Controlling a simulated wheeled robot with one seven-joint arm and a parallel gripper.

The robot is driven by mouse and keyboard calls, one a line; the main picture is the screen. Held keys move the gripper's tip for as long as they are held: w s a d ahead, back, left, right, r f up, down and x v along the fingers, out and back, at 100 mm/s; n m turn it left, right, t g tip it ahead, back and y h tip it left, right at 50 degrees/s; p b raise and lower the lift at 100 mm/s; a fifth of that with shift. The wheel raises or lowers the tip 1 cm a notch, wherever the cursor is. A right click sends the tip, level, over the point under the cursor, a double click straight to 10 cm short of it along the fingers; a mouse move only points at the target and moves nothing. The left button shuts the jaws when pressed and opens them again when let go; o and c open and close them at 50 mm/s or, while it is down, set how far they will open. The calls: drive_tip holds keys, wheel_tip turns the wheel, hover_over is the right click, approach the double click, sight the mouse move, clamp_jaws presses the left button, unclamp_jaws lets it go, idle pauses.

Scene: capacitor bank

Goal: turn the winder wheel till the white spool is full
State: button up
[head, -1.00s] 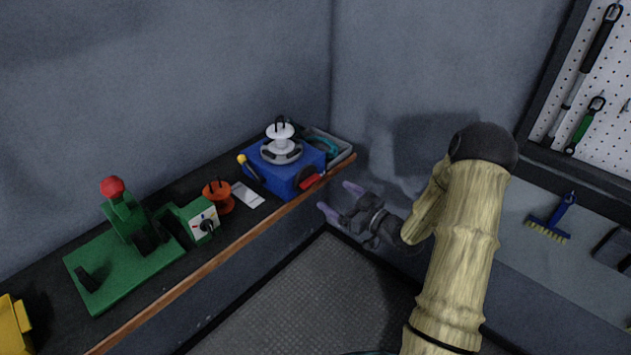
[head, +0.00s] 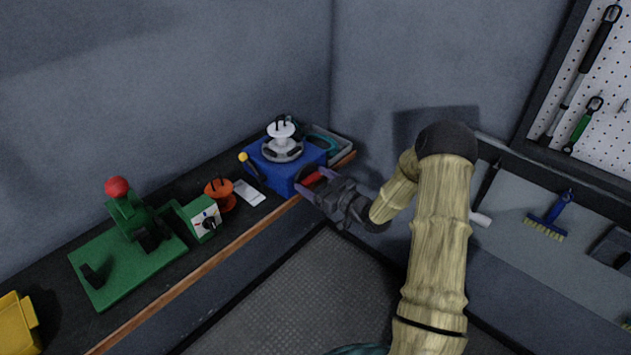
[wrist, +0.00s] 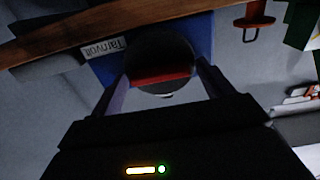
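The winder is a blue box (head: 270,172) on the bench near the room corner. A white spool (head: 282,132) stands upright on a grey round base on its top; how much is wound on it is too small to tell. The winder's dark wheel (wrist: 150,57) is on the front face, with a red bar grip (wrist: 162,79) across it. My gripper (head: 314,181) is at that wheel. In the wrist view my gripper (wrist: 163,88) is open, one finger to each side of the red bar, with gaps visible; contact cannot be told.
An orange spool (head: 219,194), a white card (head: 249,193) and a green machine with a red knob (head: 117,187) stand left along the bench. A grey tray (head: 340,147) is behind the winder. A yellow object (head: 14,325) is at lower left. The floor is clear.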

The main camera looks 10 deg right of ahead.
drive_tip(key=shift+m, duration=0.5)
drive_tip(key=m, duration=0.4)
drive_tip(key=shift+d, duration=0.1)
drive_tip(key=m+p, duration=0.1)
drive_tip(key=m, duration=0.3)
drive_tip(key=shift+m, duration=0.4)
drive_tip(key=m+p, duration=0.1)
drive_tip(key=m, duration=0.5)
drive_tip(key=shift+f, duration=0.1)
drive_tip(key=shift+d+m, duration=0.1)
drive_tip(key=shift+m, duration=0.3)
drive_tip(key=c, duration=0.4)
drive_tip(key=shift+m, duration=0.6)
